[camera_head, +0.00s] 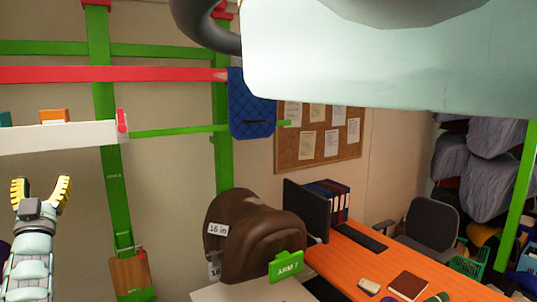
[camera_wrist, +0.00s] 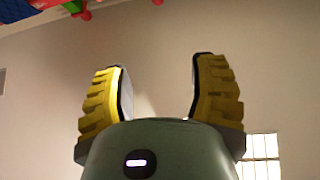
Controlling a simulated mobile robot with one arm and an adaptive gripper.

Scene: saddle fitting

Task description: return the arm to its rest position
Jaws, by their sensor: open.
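My gripper (camera_head: 41,190) is at the lower left of the head view. Its yellow fingers point up and stand apart, with nothing between them. In the wrist view my gripper (camera_wrist: 158,95) is also open and empty, against a plain wall. A brown saddle (camera_head: 250,235) with white size labels sits at the lower middle of the head view, well to the right of my gripper and apart from it. A green tag (camera_head: 286,266) stands in front of the saddle.
A green rack post (camera_head: 112,180), a red beam (camera_head: 110,74) and a white shelf (camera_head: 60,136) stand near my gripper. A blue quilted pad (camera_head: 250,105) hangs from the rack. An orange desk (camera_head: 365,262) with a monitor (camera_head: 306,208) and a chair (camera_head: 430,228) are at right.

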